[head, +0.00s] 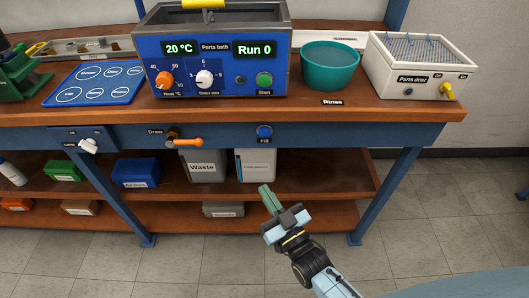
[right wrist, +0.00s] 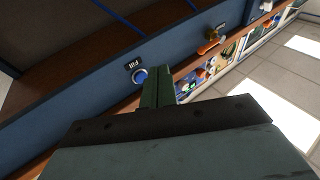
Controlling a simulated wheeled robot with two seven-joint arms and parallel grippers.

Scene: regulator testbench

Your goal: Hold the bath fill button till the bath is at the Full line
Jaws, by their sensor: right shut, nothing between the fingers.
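The blue round Fill button (head: 264,131) sits on the bench's front apron, above its Fill label. It also shows in the right wrist view (right wrist: 140,76), just left of my fingertips. The blue parts bath (head: 213,62) stands on the bench, its display reading 20 °C and Run 0. Its water level and a Full line cannot be made out. My right gripper (head: 266,190) is shut and empty, in front of the bench and below the button in the head view. In the right wrist view the closed green fingers (right wrist: 158,82) point toward the apron, apart from the button. My left gripper is not in view.
A drain valve with an orange handle (head: 187,142) is left of the button on the apron. A teal rinse bowl (head: 329,66) and a parts drier (head: 418,66) stand right of the bath. A waste bin (head: 204,168) sits on the shelf below. The floor in front is clear.

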